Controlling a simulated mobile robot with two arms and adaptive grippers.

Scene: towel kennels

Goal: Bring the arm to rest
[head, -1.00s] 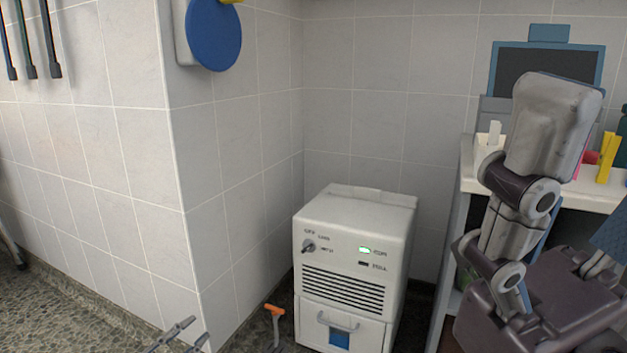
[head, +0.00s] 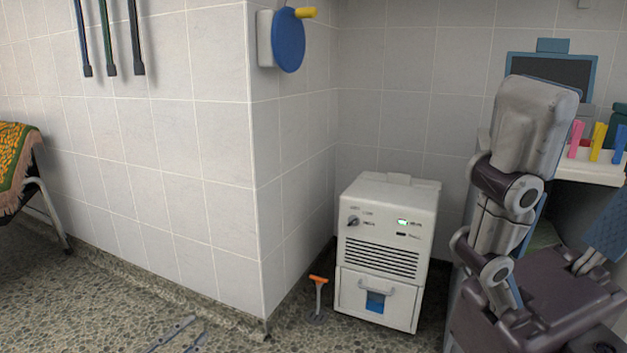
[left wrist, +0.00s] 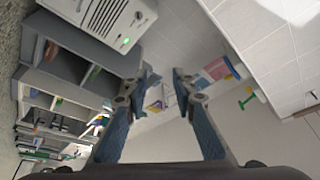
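The thin grey fingers of my left gripper (head: 198,328) show at the bottom left of the head view, above the pebbled floor. In the left wrist view my left gripper (left wrist: 161,84) has its two blue fingers apart, with nothing between the tips. My right arm (head: 520,150) stands folded at the right of the head view. A blue part with grey joints (head: 590,260) at the right edge looks like part of my right gripper, but its opening cannot be told.
A white machine (head: 388,217) with a green light stands by the wall corner, an orange-handled tool (head: 318,296) beside it. A shelf (head: 597,177) with coloured clips is at right. A patterned towel (head: 16,160) hangs at far left.

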